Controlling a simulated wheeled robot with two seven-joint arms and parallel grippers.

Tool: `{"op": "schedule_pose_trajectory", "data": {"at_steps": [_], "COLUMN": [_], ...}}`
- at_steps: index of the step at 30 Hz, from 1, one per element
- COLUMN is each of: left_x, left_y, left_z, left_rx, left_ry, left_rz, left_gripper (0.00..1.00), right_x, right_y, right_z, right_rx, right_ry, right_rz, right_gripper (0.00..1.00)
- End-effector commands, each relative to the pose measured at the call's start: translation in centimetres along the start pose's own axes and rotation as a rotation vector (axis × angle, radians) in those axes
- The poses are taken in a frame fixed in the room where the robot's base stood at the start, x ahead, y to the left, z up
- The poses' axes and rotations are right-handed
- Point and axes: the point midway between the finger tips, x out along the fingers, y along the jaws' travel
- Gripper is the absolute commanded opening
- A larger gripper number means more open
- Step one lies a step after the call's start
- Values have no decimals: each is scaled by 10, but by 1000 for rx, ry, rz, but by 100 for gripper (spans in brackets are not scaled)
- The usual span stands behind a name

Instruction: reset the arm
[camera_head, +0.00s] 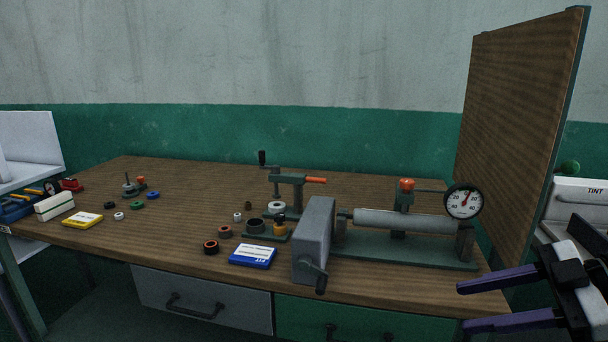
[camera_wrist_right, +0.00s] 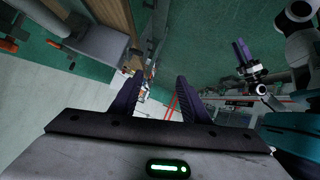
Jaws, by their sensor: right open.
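My right gripper (camera_head: 480,302) is at the lower right in the head view, in front of the bench's right front corner. Its two dark purple fingers are apart, point left, and hold nothing. In the right wrist view the open fingers (camera_wrist_right: 158,100) show with a gap between them and nothing held. My left gripper is not in the head view. In the right wrist view an arm with a purple-fingered gripper shows at the right, but I cannot tell its jaw state.
The wooden bench (camera_head: 180,235) carries a roller fixture with a dial gauge (camera_head: 464,201), a hand press (camera_head: 290,190), a blue box (camera_head: 253,256), a yellow box (camera_head: 82,220) and several small rings. A brown panel (camera_head: 520,130) rises at the bench's right end. A TINT machine (camera_head: 585,192) stands beyond it.

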Motion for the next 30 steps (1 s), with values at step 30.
{"op": "schedule_pose_trajectory", "data": {"at_steps": [30], "left_x": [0], "left_y": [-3], "left_z": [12], "left_rx": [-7], "left_ry": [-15], "left_rz": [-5], "left_gripper": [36], "right_x": [219], "right_y": [-287], "right_z": [244], "right_rx": [873], "right_ry": [-321], "right_rz": [648], "right_gripper": [42]}}
